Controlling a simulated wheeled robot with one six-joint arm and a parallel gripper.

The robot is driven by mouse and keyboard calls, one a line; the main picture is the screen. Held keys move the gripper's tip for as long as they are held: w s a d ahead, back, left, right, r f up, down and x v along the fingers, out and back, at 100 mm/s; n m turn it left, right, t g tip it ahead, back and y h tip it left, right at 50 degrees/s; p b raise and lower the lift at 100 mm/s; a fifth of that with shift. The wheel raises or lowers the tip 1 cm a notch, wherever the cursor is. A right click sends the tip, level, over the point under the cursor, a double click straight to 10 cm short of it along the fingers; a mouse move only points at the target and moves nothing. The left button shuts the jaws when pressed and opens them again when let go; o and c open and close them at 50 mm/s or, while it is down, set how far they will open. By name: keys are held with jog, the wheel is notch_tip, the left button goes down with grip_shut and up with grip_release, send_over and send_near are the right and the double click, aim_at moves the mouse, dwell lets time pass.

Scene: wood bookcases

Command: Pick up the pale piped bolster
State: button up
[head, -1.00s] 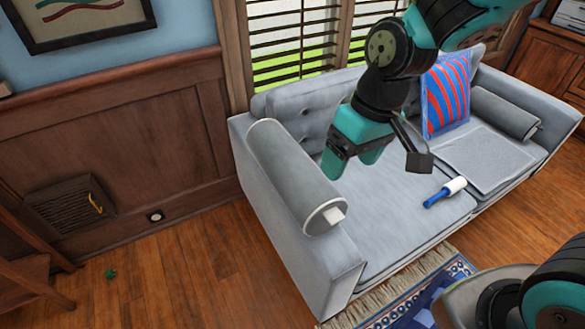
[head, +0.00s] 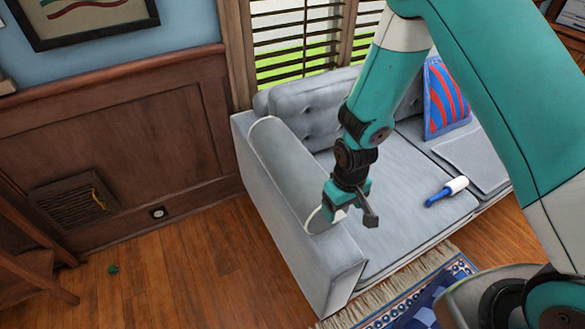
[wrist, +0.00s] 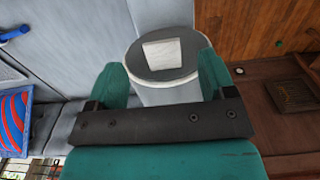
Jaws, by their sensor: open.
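The pale piped bolster (head: 287,165) is a long grey cylinder with white piping at its end. It lies along the sofa's left arm in the head view. My gripper (head: 338,207) is at the bolster's near end and partly hides it. In the wrist view the bolster's round end, with a white square tag (wrist: 162,53), shows between the two teal fingers of my gripper (wrist: 160,80). The fingers are apart, one on each side of the bolster. I cannot tell whether either finger touches it.
The grey sofa (head: 395,205) stands against the panelled wall. A blue-handled lint roller (head: 447,191) lies on its seat, with a folded grey cloth (head: 475,158) and a red-and-blue striped cushion (head: 445,98) farther right.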

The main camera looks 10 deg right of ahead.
aim_at(338, 217)
jog(key=shift+w+a+f+p, duration=0.1)
jog(key=shift+f+p, duration=0.2)
jog(key=shift+f, duration=1.2)
jog(key=shift+w+f+p, duration=0.1)
jog(key=shift+f+p, duration=0.15)
jog(key=shift+f, duration=1.2)
jog(key=c, duration=1.2)
jog(key=shift+c, duration=0.4)
jog(key=shift+r, duration=0.15)
